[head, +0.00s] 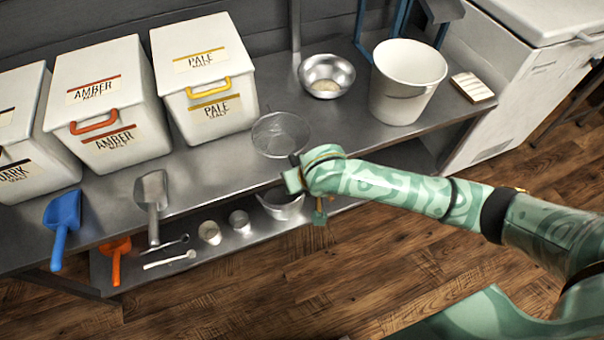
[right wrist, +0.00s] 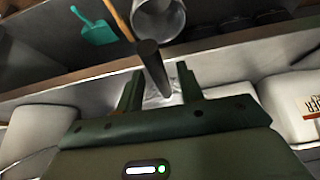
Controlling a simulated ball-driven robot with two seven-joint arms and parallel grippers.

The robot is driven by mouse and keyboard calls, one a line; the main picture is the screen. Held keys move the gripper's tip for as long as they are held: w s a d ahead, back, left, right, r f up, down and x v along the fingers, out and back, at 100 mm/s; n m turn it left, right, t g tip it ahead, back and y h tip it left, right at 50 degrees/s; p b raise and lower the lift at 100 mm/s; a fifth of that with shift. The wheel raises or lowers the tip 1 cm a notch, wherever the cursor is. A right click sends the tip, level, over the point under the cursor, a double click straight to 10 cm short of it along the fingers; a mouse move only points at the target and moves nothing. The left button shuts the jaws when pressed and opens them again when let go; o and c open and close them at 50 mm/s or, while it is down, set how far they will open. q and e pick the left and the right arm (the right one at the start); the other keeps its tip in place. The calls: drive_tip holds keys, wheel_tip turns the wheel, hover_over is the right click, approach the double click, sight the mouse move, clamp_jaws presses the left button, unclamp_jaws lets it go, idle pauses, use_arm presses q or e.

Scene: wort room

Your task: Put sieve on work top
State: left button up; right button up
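The sieve (head: 281,134) is a round wire-mesh bowl, seen over the front part of the grey metal work top (head: 345,130). It looks to be resting there, though a small gap beneath it would be hard to see. Its handle side points to the front edge, where my right gripper (head: 298,178) hides it in the head view. In the right wrist view a dark handle (right wrist: 152,66) runs between the spread fingers of my right gripper (right wrist: 160,82), with space visible beside it. My left gripper is not in view.
White malt bins (head: 205,80) stand left of the sieve. A steel bowl (head: 326,76) and a white bucket (head: 407,82) stand behind and right. A blue scoop (head: 62,222) and a metal scoop (head: 152,200) are at the front edge. A pot (head: 282,206) is on the lower shelf.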

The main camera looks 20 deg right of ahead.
drive_tip(key=shift+r, duration=0.25)
drive_tip(key=p+v, duration=0.2)
drive_tip(key=v, duration=0.1)
drive_tip(key=p+v, duration=0.2)
drive_tip(key=shift+r, duration=0.45)
use_arm(q)
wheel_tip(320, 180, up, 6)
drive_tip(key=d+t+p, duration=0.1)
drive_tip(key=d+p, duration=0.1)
drive_tip(key=p, duration=0.2)
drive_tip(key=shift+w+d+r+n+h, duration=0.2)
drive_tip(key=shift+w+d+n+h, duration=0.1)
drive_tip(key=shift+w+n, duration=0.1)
use_arm(e)
drive_tip(key=v, duration=0.6)
drive_tip(key=shift+s+f, duration=0.15)
drive_tip(key=shift+s, duration=0.1)
